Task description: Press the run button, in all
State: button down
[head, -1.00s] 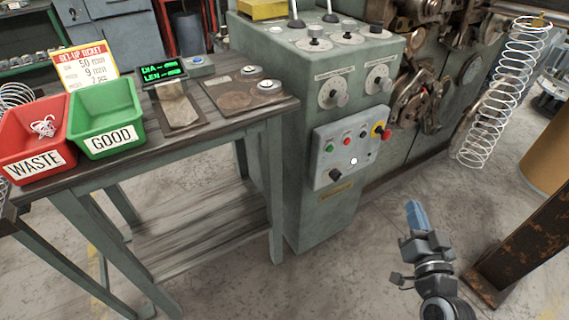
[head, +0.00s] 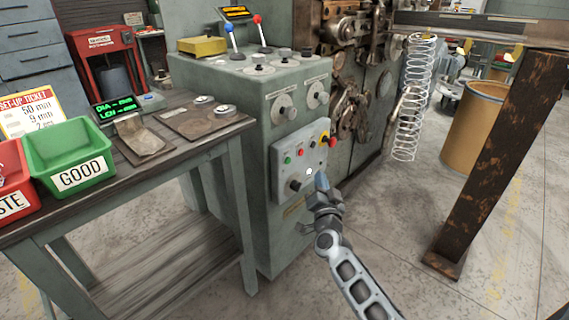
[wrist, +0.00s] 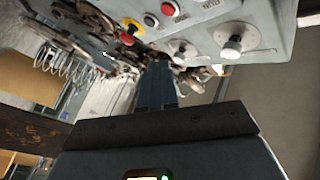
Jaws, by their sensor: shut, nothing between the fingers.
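The control panel (head: 283,168) on the green-grey machine cabinet carries a green button (head: 287,160), a red button (head: 300,152), a black button (head: 312,144), a white button (head: 308,171) and a black knob (head: 295,186). In the wrist view my shut fingers (wrist: 157,85) point towards the panel, where a red button (wrist: 169,8) and a black button (wrist: 150,20) show.
A red and yellow emergency-stop knob (head: 325,138) sits at the panel's right end. A rusty post (head: 490,150) stands right of my arm. The bench (head: 200,148) with a green GOOD bin (head: 70,155) is on the left. A hanging spring (head: 414,95) is behind.

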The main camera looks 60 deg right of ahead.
aim_at(288, 161)
jog(key=w+d+b, duration=0.1)
jog(key=w+d, duration=0.1)
jog(key=w, duration=0.6)
jog(key=shift+w+b, duration=0.25)
jog(key=shift+b, duration=0.15)
jog(key=shift+w+d, duration=0.1)
dwell(1.8)
jog(key=shift+w+d, duration=0.1)
jog(key=shift+w, duration=0.2)
